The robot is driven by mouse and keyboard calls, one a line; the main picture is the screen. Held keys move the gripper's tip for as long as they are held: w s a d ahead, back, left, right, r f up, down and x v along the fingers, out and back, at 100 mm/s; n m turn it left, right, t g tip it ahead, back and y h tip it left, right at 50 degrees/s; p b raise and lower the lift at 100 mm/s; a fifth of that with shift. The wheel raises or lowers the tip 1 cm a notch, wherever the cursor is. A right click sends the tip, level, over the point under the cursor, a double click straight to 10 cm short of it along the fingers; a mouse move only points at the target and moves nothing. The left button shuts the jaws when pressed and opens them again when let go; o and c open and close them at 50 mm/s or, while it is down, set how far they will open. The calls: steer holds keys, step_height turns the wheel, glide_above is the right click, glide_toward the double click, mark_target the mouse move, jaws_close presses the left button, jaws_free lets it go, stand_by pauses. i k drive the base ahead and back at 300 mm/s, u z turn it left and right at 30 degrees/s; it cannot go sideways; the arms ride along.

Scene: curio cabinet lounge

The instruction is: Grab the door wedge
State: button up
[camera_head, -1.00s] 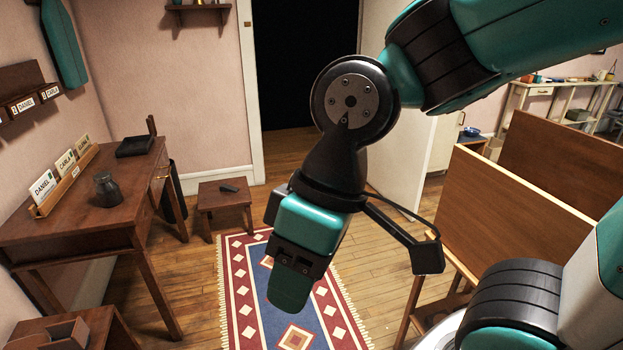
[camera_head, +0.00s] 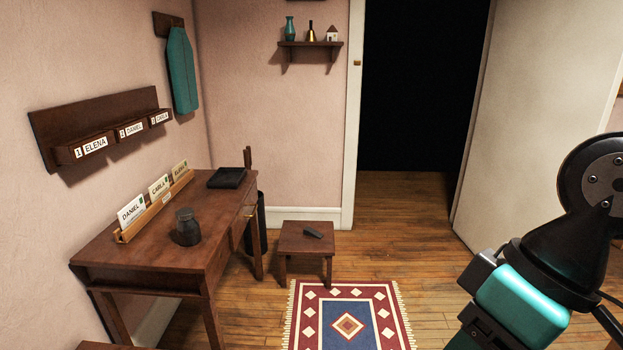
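A small dark grey, wedge-like piece, which looks like the door wedge (camera_head: 313,233), lies on top of a low brown wooden stool (camera_head: 292,239) near the back wall. Its exact shape is too small to make out. My gripper (camera_head: 474,335) is at the lower right, teal and black, well apart from the stool and nearer to me. Its fingertips are cut off by the bottom edge, so whether it is open or shut does not show.
A wooden desk (camera_head: 150,246) with a card rack (camera_head: 154,209), a dark jar (camera_head: 187,227) and a black tray (camera_head: 227,178) stands left. A patterned rug (camera_head: 348,316) lies before the stool. A dark doorway (camera_head: 420,90) opens behind, beside a pale door (camera_head: 525,120). Wood floor is clear between.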

mark_target(309, 231)
steer(key=i, duration=3.55)
steer(key=u, duration=1.05)
